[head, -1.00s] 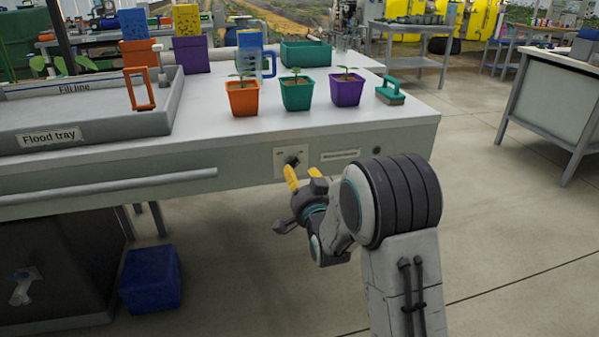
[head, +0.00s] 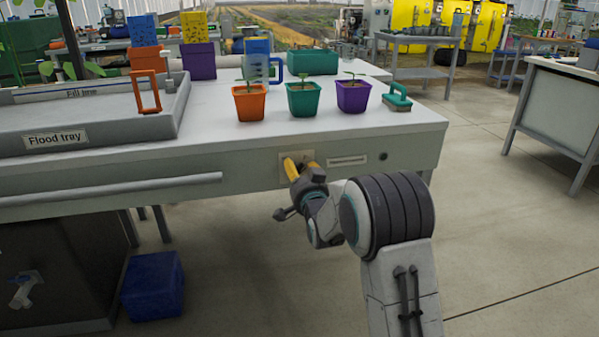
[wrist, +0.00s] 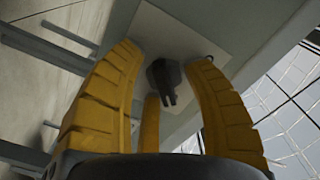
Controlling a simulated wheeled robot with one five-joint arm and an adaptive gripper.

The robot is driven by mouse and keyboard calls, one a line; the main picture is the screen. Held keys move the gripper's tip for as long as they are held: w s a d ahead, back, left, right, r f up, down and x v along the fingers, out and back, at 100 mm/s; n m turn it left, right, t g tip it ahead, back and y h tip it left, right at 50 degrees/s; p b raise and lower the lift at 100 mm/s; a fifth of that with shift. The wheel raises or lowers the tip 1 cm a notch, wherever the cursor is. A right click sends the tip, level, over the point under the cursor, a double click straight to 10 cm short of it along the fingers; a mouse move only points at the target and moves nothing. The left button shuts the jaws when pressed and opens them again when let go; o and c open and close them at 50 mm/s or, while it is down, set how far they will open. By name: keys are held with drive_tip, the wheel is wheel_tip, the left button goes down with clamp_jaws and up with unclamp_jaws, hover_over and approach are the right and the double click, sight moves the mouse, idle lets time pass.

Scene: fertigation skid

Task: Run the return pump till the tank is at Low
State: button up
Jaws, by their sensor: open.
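A pale switch plate (head: 311,155) is set in the bench's front face, left of a slotted label strip. In the wrist view the plate (wrist: 180,30) carries a dark rotary knob (wrist: 163,76) with a pointed bar. My gripper (head: 298,163) is at the plate with its yellow fingers apart. In the wrist view the fingers (wrist: 163,60) stand on either side of the knob, and I see no clear contact. The grey flood tray (head: 100,131) is on the bench at left, with a "Fill line" label on its wall. The plate's markings are hidden or too small to read.
Orange, green and purple pots (head: 303,99) with seedlings stand near the bench's front edge, beside a green-handled brush (head: 397,98). A long rail (head: 110,189) runs along the bench front at left. A blue box (head: 153,286) is on the floor below.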

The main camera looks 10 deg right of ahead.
clamp_jaws()
drive_tip(key=shift+f, duration=0.1)
